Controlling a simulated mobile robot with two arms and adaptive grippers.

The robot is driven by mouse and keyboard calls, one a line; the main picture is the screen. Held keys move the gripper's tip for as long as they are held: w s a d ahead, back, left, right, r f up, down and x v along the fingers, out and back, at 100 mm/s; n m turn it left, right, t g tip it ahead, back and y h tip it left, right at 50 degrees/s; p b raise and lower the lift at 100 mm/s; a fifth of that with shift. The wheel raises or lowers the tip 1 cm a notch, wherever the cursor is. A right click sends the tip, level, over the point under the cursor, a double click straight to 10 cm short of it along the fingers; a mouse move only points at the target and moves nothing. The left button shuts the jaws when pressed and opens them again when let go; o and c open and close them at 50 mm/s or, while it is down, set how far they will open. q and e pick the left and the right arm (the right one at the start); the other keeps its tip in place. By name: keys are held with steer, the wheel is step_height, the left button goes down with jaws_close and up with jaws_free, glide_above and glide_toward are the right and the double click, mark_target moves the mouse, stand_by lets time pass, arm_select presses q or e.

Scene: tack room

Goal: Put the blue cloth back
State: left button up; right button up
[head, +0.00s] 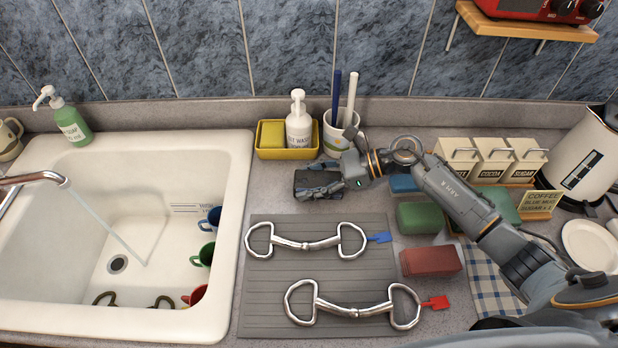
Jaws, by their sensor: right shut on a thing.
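My right gripper (318,188) is over the counter behind the grey ribbed mat (262,285), its arm coming in from the right. It is shut on a dark, block-like thing (302,180) that its fingers mostly hide; I cannot tell its colour or whether it is cloth. A blue folded piece (405,184), which may be the blue cloth, lies on the counter to the right of the gripper, partly hidden by my arm. A green folded piece (418,218) and a red one (432,261) lie in front of it. My left gripper is not in view.
Two metal bits (305,244) lie on the mat. The sink (60,200) on the left has running water and several mugs. A yellow soap tray (262,150) and a brush cup (340,132) stand behind the gripper. Canisters (492,158) and a kettle (580,155) stand right.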

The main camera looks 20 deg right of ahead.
mark_target(340, 179)
steer(key=shift+f, duration=0.1)
steer(key=o, duration=1.3)
steer(key=shift+p, duration=0.3)
steer(key=b+v, duration=0.4)
steer(key=v, duration=0.2)
steer(key=shift+d, duration=0.4)
steer(key=shift+s+d+r, duration=0.1)
steer(key=shift+d+r, duration=0.1)
steer(key=shift+r, duration=0.25)
